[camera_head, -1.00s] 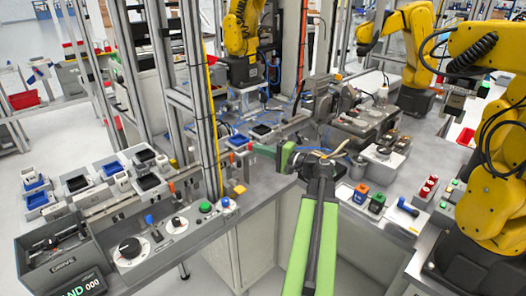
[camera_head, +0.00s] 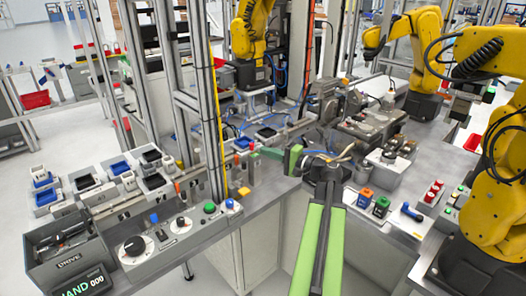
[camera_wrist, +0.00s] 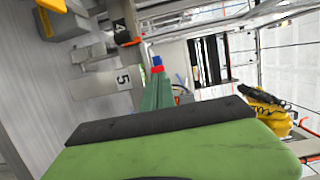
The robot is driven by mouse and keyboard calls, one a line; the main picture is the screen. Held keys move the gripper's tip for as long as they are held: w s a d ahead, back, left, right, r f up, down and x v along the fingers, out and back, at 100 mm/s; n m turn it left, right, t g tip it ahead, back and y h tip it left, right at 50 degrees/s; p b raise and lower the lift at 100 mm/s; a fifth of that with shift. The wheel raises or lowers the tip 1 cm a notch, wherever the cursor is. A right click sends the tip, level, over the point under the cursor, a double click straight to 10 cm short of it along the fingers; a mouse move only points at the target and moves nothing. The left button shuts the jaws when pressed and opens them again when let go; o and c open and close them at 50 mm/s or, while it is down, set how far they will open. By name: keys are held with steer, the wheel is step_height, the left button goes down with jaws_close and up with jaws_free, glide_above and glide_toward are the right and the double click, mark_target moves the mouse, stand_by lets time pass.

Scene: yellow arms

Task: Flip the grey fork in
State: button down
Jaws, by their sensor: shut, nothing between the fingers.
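My gripper (camera_head: 256,152) is shut and empty, with its thin green fingers pointing left over the bench in the head view. In the wrist view the green fingers (camera_wrist: 157,92) lie together and point away from the camera. A grey bar-like part (camera_wrist: 92,82) sits beside plate 5 and may be the grey fork; I cannot tell for sure. The fingers appear apart from it. In the head view small grey posts (camera_head: 253,173) stand just below the fingertips.
A red and blue part (camera_head: 243,143) lies beyond the fingertips. A metal frame post (camera_head: 213,130) rises left of them. A control panel with knobs (camera_head: 180,225) and a grey bin (camera_head: 62,245) are at left. Yellow robot arms (camera_head: 495,150) stand at right.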

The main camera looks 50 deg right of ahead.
steer(key=s+d, duration=0.2)
steer(key=s, duration=0.8)
steer(key=shift+s+d, duration=0.2)
steer(key=shift+s, duration=0.05)
